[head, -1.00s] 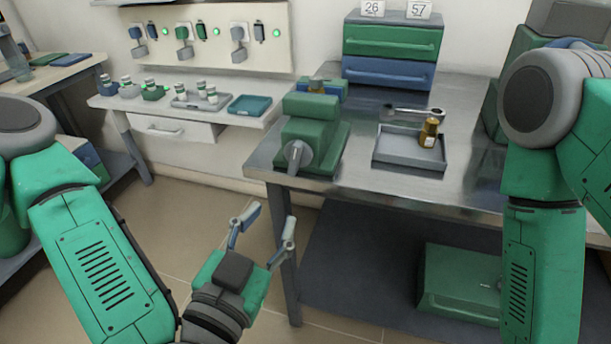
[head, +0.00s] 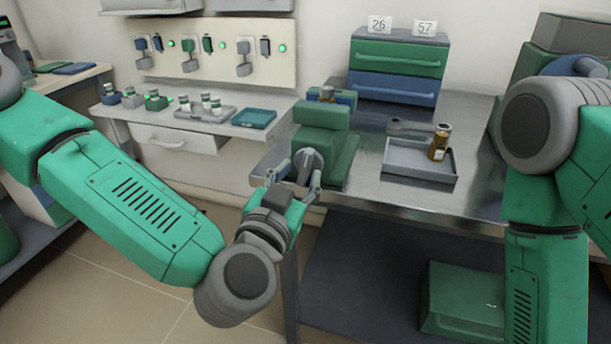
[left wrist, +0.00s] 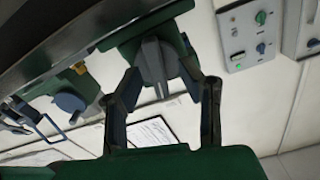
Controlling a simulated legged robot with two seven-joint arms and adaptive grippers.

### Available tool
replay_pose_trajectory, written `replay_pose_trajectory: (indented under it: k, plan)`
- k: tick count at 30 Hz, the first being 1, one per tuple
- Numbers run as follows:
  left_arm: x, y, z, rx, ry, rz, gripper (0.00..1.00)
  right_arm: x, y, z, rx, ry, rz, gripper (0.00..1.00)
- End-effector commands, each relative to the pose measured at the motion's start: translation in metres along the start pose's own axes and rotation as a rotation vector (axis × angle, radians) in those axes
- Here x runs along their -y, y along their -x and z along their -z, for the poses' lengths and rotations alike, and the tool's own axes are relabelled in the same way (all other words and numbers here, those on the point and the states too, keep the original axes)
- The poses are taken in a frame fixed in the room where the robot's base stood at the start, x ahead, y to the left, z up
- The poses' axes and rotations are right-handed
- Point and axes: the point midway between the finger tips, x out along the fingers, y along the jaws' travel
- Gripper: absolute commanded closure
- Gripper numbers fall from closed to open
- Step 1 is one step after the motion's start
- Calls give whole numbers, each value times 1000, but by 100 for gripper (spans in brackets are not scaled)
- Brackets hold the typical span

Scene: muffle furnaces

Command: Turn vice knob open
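The green vice (head: 325,135) stands at the left front corner of the metal bench. Its grey knob (head: 309,163) faces the front; it also shows in the left wrist view (left wrist: 154,62). My left gripper (head: 292,178) is open at the knob, one finger to each side.
A grey tray (head: 420,178) with an amber bottle (head: 439,143) lies right of the vice. A drawer unit (head: 395,88) stands behind. A white shelf (head: 160,122) with small jars is at the left. The bench's front edge runs close to the gripper.

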Motion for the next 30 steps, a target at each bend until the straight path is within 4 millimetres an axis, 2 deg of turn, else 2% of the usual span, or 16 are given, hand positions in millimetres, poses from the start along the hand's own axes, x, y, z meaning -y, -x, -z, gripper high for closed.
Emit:
replay_pose_trajectory:
  k: [6,13,14,16,17,30]
  plan:
    - [-7,-15,2,3,-10,1,66,0,-3,0,-1,1,1,59]
    - [-10,-16,3,3,-13,-1,66,0,-2,0,-1,0,0,59]
    - [-9,-16,3,3,-12,-1,73,0,-2,0,-1,-1,0,59]
    - [-7,-15,2,2,-9,-1,98,0,-2,0,0,-1,0,59]
    - [-7,-15,2,2,-8,-3,100,0,-2,0,0,-1,0,59]
    - [-7,-14,-1,8,-10,-1,100,0,-2,0,0,0,0,59]
